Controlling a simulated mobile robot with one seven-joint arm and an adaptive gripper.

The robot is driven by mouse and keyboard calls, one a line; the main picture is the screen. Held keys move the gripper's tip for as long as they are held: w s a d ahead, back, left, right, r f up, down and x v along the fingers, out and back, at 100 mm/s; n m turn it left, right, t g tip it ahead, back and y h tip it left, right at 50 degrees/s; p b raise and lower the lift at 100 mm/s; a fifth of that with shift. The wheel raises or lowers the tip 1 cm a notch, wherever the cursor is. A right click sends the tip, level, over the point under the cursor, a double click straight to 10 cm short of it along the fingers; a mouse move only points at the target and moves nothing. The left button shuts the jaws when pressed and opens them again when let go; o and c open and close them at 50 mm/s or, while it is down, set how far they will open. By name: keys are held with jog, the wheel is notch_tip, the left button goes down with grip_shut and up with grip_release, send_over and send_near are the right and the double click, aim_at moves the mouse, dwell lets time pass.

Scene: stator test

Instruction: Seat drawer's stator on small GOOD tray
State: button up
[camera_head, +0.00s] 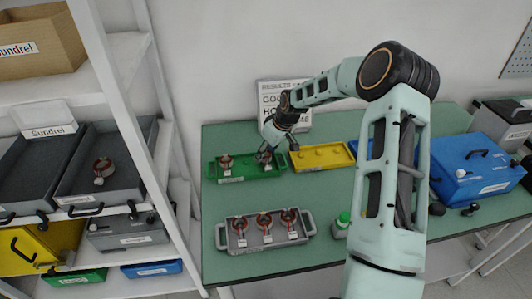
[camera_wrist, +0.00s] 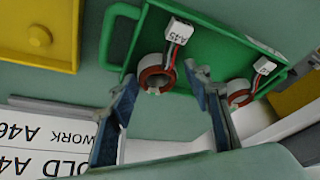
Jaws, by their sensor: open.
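The green tray (camera_head: 232,178) lies on the bench and holds two stators; its rim also shows in the wrist view (camera_wrist: 107,38). The left stator (camera_head: 225,163) is at the tray's left. The right one (camera_head: 264,158) is partly hidden by my gripper (camera_head: 277,150). In the wrist view a copper-ringed stator (camera_wrist: 157,76) with a white tag marked A45 appears between and beyond my open fingers (camera_wrist: 165,88); the other stator (camera_wrist: 239,92) is right of them. I cannot tell whether the fingers touch anything. Another stator (camera_head: 103,168) lies in the open grey drawer (camera_head: 125,187).
A grey tray (camera_head: 280,243) with three stators lies at the bench front. A yellow tray (camera_head: 322,165) adjoins the green one. A printed sheet (camera_head: 275,95) is behind. The bench between the trays is clear.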

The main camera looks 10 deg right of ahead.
jog(key=shift+r, duration=0.1)
jog(key=shift+r+p, duration=1.35)
jog(key=shift+r, duration=1.05)
jog(key=shift+o, duration=0.2)
jog(key=o, duration=0.5)
jog(key=v, duration=1.2)
jog(key=shift+a, duration=0.15)
